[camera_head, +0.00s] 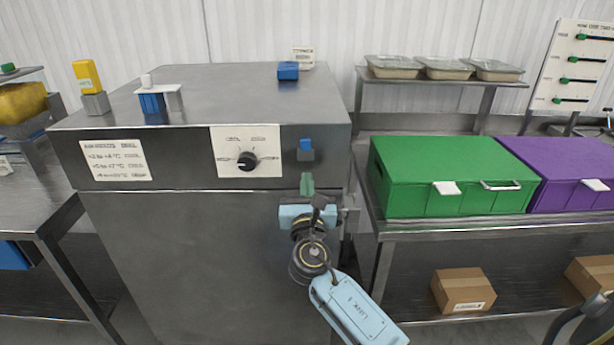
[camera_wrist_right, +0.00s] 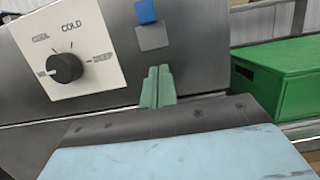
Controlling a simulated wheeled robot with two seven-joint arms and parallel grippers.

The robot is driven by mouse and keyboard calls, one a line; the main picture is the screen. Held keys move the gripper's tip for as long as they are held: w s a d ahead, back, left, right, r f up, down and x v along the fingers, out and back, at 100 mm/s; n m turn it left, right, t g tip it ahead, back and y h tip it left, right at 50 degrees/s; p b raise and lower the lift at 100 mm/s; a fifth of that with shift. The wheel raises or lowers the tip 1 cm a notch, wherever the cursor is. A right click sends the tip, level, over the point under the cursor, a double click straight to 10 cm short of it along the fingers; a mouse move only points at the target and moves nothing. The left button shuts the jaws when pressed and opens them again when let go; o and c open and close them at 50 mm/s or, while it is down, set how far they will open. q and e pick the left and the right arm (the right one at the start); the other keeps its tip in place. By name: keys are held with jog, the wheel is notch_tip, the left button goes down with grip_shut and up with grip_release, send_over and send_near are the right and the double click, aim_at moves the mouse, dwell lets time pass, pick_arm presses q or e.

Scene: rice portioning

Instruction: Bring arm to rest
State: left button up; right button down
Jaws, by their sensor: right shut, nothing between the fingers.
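My right gripper (camera_head: 307,185) shows its green fingers in front of the steel cabinet (camera_head: 200,250), just below a small blue-and-grey latch piece (camera_head: 306,150). In the right wrist view the gripper (camera_wrist_right: 158,86) has its two green fingers together with nothing between them. A black dial (camera_head: 247,161) on a white panel sits to the left of the fingers; it also shows in the wrist view (camera_wrist_right: 65,67). The fingers are apart from the dial. My left gripper is not in view.
A green box (camera_head: 420,195) and a purple box (camera_head: 570,185) stand on the right table. Filled trays (camera_head: 395,66) rest on a shelf behind. Cardboard boxes (camera_head: 463,290) lie on the lower shelf. A yellow item (camera_head: 87,76) and blue pieces (camera_head: 288,70) are on the cabinet top.

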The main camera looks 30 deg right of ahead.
jog(key=v, duration=0.8)
jog(key=shift+s+a+b, duration=0.25)
jog(key=shift+s+b, duration=0.05)
jog(key=shift+s, duration=0.1)
notch_tip(320, 180, down, 20)
jog(key=a+m+g+y, duration=0.2)
jog(key=m+g+y, duration=0.1)
jog(key=g+y, duration=0.15)
jog(key=s+a+f+m+g+y, duration=0.1)
jog(key=s+f+m+g+y, duration=0.2)
jog(key=f, duration=0.6)
jog(key=s+f+m+g, duration=0.1)
jog(key=s+f+m, duration=0.2)
jog(key=s+f, duration=0.35)
jog(key=s+a+f+m+g+y, duration=0.15)
jog(key=s+f+m+g, duration=0.4)
jog(key=s+f, duration=0.85)
jog(key=s+f+m+g, duration=0.1)
jog(key=s+f+m, duration=0.2)
jog(key=s, duration=0.4)
jog(key=s+f+m+g+y, duration=0.1)
jog(key=s+f+m, duration=0.1)
jog(key=s+m, duration=0.3)
jog(key=s+f+m, duration=0.3)
jog(key=s+m, duration=0.2)
jog(key=s, duration=0.3)
jog(key=shift+s+d+f+g+y, duration=0.2)
jog(key=shift+s+f+g+y, duration=0.1)
jog(key=shift+s+g+y, duration=0.1)
jog(key=shift+w, duration=0.1)
